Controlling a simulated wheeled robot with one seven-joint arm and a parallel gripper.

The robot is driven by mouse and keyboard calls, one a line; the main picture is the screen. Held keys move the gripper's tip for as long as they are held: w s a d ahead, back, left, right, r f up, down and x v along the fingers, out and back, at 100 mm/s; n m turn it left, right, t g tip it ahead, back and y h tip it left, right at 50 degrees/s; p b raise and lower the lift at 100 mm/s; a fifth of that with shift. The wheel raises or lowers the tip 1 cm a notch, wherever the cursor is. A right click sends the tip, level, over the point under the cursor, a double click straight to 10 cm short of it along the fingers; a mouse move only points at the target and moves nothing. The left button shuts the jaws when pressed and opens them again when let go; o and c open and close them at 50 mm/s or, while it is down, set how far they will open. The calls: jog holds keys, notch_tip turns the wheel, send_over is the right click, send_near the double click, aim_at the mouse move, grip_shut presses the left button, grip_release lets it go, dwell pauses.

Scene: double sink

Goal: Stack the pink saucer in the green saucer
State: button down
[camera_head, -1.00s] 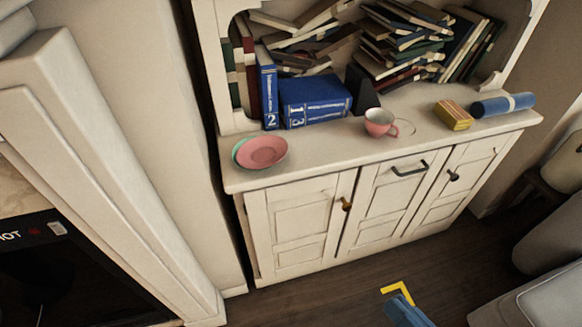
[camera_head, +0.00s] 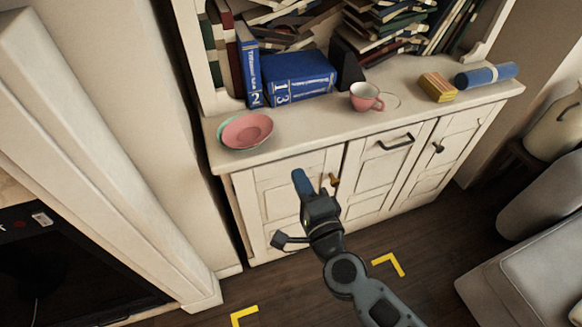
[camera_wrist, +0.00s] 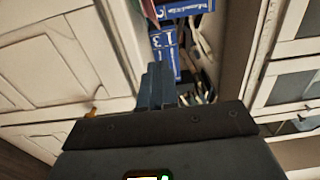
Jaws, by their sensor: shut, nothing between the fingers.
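The pink saucer (camera_head: 248,130) lies at the left end of the cabinet's counter in the head view. It overlaps the green saucer (camera_head: 222,126), which shows only as a thin rim at its left edge. Most of the green saucer is hidden, so I cannot tell if the pink one is fully seated in it. My gripper (camera_head: 299,175) is in front of the cabinet doors, below and to the right of the saucers, and apart from them. Its blue fingers (camera_wrist: 157,85) are together and empty in the wrist view.
A pink cup (camera_head: 366,97) stands mid-counter. A yellow box (camera_head: 437,87) and a blue roll (camera_head: 486,76) lie at the right. Blue books (camera_head: 298,78) stand behind the saucers. Door handles (camera_head: 395,142) stick out below the counter. Counter between saucers and cup is clear.

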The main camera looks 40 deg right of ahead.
aim_at(260, 141)
jog(key=shift+w+a+p+x, duration=0.15)
jog(key=shift+a+x, duration=0.3)
jog(key=shift+x, duration=1.45)
jog(key=shift+w+a+p+x, duration=0.2)
jog(key=shift+a+x, duration=0.25)
jog(key=shift+x, duration=1.45)
jog(key=shift+w+a+p+x, duration=0.15)
jog(key=shift+a+x, duration=0.25)
jog(key=shift+x, duration=1.5)
jog(key=shift+w+a+p, duration=0.2)
jog(key=shift+w+a, duration=0.15)
jog(key=shift+w, duration=0.2)
jog(key=shift+w+a+p, duration=0.15)
jog(key=shift+w+a, duration=0.15)
jog(key=shift+w, duration=0.3)
